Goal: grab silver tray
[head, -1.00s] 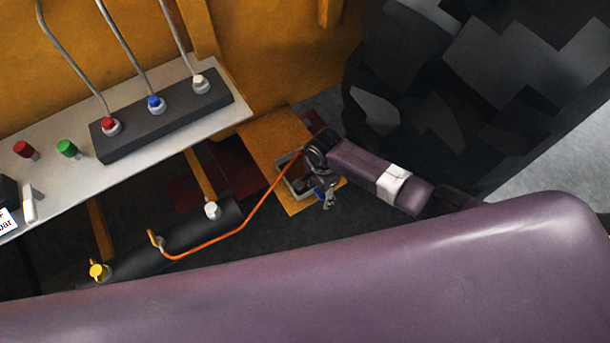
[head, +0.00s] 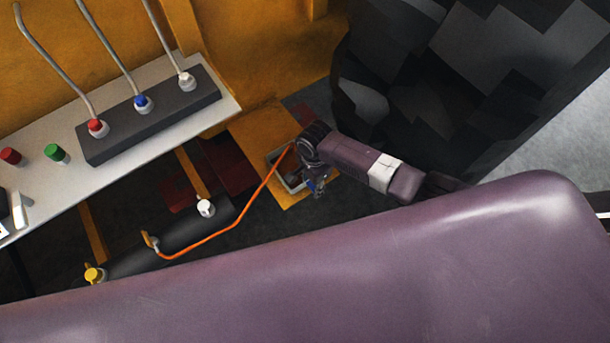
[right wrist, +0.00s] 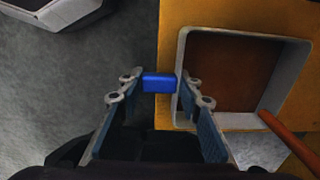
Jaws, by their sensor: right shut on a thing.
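The silver tray (head: 291,185) is a small square, open box with pale grey walls. It sits on a yellow-orange surface (head: 247,130), partly hidden behind my right arm in the head view. In the right wrist view the tray (right wrist: 296,65) lies to the right of the fingers, with a brown inside. My right gripper (head: 317,189) is beside the tray. In the right wrist view the gripper (right wrist: 160,88) is shut on a small blue block (right wrist: 159,83) at its fingertips. The right finger overlaps the tray's left edge; I cannot tell whether they touch. My left gripper is out of view.
An orange hose (head: 262,192) runs from a dark cylinder (head: 175,240) with a white knob (head: 206,208) to the tray's edge. A pale shelf (head: 50,190) with red, blue and white levers is at left. A large dark blocky mass (head: 430,80) stands behind my arm.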

